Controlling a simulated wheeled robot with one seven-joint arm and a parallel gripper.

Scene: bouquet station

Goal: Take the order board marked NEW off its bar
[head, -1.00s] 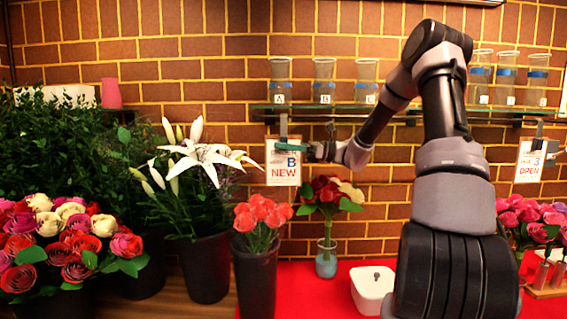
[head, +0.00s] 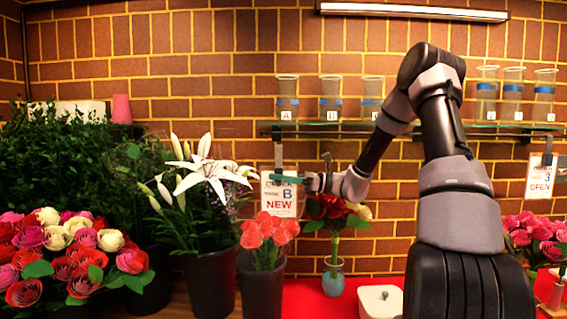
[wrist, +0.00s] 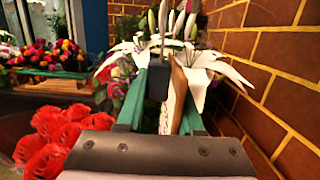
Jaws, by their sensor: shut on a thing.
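A dark piece and grey upright stand close beside the board there. I cannot tell whether the board still touches its bar.
Vases stand on the glass shelf (head: 330,129) above. White lilies (head: 205,175) are close left of the board, coral roses (head: 268,238) below it, and a small rose vase (head: 333,278) to its right. Another board, marked OPEN (head: 540,178), hangs at far right. The brick wall is close behind.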

